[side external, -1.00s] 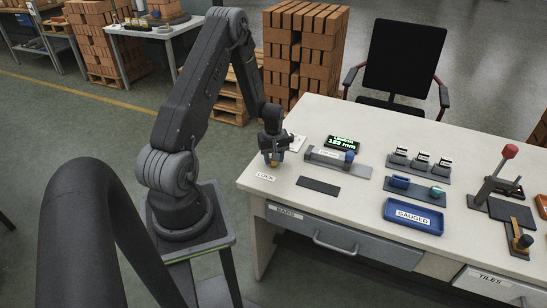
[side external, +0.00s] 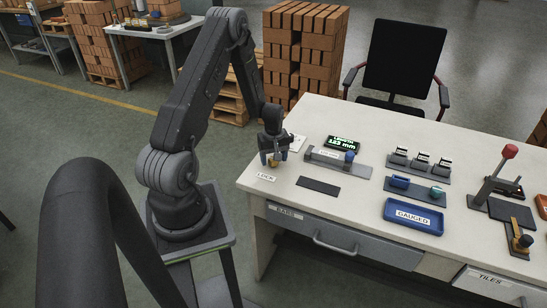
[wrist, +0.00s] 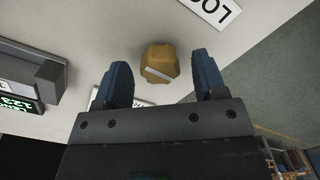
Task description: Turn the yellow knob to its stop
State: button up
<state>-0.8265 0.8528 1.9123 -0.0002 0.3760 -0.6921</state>
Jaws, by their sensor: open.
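The yellow knob (wrist: 160,60) sits on the white bench top beside the LOCK label (wrist: 216,8). A pale bar mark runs at a slant across its face in the wrist view. My gripper (wrist: 165,75) is open, with one blue-tipped finger on each side of the knob and a gap to both. In the side view my gripper (side external: 273,159) points down over the knob (side external: 273,162), which shows only as a small yellow patch between the fingers.
A gauge with a blue knob (side external: 349,156) and a lit display (side external: 343,143) stand to the right. A dark flat pad (side external: 318,187) and the blue GAUGED tray (side external: 413,216) lie further along. The bench's left edge is close to my gripper.

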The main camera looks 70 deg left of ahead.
notch_tip(320, 180, up, 14)
dwell(0.6)
jog(key=shift+f, duration=0.1)
jog(key=d+r+m+t+y, duration=0.1)
jog(key=d+r+m+t, duration=0.2)
jog(key=d+r+m, duration=0.9)
jog(key=s+d+r+m+t, duration=0.1)
jog(key=s+d+r, duration=0.1)
jog(key=d, duration=0.4)
jog(key=s+d+r+m, duration=0.2)
jog(key=s+d+r, duration=0.1)
jog(key=s+d, duration=0.2)
jog(key=s+d+r+m+t+h, duration=0.1)
jog(key=s+d+r+m, duration=0.1)
jog(key=d, duration=0.6)
jog(key=shift+s+d+r+t, duration=0.15)
jog(key=shift+s+r+t, duration=0.15)
jog(key=shift+s+r, duration=0.45)
